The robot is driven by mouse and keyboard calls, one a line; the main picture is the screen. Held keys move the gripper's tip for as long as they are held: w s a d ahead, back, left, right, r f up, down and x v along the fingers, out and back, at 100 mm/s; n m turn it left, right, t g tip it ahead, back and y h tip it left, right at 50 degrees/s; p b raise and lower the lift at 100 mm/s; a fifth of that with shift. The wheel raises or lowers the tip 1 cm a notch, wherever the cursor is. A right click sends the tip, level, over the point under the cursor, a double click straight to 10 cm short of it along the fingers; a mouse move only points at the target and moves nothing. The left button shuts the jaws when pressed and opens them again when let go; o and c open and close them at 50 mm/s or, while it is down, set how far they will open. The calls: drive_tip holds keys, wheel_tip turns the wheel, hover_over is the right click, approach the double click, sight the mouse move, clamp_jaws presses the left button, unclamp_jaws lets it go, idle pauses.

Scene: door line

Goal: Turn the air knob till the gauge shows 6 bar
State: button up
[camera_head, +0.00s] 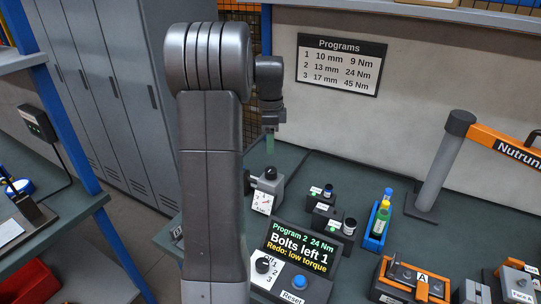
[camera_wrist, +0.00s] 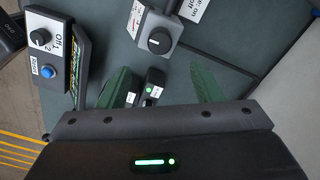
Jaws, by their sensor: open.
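A grey box with a black knob (camera_wrist: 160,41) shows at the top middle of the wrist view. I cannot make out a gauge reading in either view.
A controller screen (camera_head: 298,247) reads "Bolts left 1, Redo: low torque", with a selector knob and blue Reset button (camera_head: 299,282). Small black boxes (camera_head: 326,220) stand right of the grey unit.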

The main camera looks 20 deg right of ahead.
sight(271, 169)
wheel_tip(271, 169, up, 2)
drive_tip(key=shift+r, duration=0.2)
wheel_tip(271, 169, down, 14)
drive_tip(key=shift+p, duration=0.5)
idle(0.3)
drive_tip(key=shift+r, duration=0.1)
